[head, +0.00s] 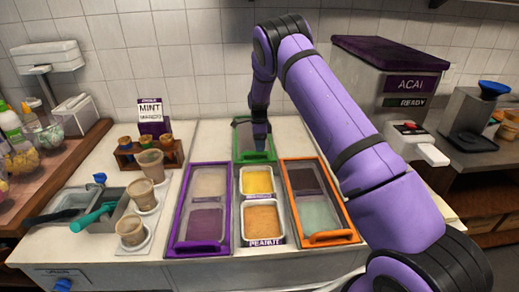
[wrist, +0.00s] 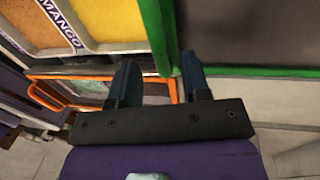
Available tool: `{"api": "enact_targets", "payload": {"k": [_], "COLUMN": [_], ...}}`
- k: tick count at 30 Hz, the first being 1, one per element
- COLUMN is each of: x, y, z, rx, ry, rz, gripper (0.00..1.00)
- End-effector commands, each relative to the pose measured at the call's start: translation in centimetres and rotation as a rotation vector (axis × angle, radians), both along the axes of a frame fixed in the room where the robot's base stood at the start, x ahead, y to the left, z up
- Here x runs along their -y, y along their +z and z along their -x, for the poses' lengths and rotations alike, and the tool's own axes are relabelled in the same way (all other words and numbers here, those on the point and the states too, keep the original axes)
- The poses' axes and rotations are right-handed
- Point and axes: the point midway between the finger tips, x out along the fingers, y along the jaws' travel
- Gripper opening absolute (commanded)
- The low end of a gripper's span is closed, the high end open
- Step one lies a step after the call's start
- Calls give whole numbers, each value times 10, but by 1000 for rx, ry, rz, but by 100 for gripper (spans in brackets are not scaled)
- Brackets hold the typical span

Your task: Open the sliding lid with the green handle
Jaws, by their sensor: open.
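The lid with the green frame (head: 243,138) sits at the back of the middle bay, behind the two uncovered tubs. Its green handle (head: 255,157) is along the front edge; the wrist view shows a green bar (wrist: 158,38) there, beside the dark panel. The yellow mango tub (head: 257,181) and the tan peanut tub (head: 262,220) lie exposed in front. My gripper (head: 261,149) points down over the lid's front edge. In the wrist view its blue fingers (wrist: 158,76) are apart, one to each side of the green bar. I cannot tell whether they touch it.
A purple-framed lid unit (head: 167,222) is left of the tubs and an orange-framed one (head: 353,233) is right. Cups (head: 150,164), a small topping rack (head: 125,159) and a sign stand left. The acai machine (head: 388,82) stands back right, behind my arm.

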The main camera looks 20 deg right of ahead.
Motion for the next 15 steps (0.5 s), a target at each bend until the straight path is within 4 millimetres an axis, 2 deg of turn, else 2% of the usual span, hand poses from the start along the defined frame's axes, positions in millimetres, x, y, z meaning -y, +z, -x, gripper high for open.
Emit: {"api": "enact_targets", "payload": {"k": [9, 15], "x": [3, 5], "y": [59, 80], "z": [-12, -16], "rx": [3, 1], "ry": [0, 0], "rz": [0, -1], "gripper": [43, 43]}}
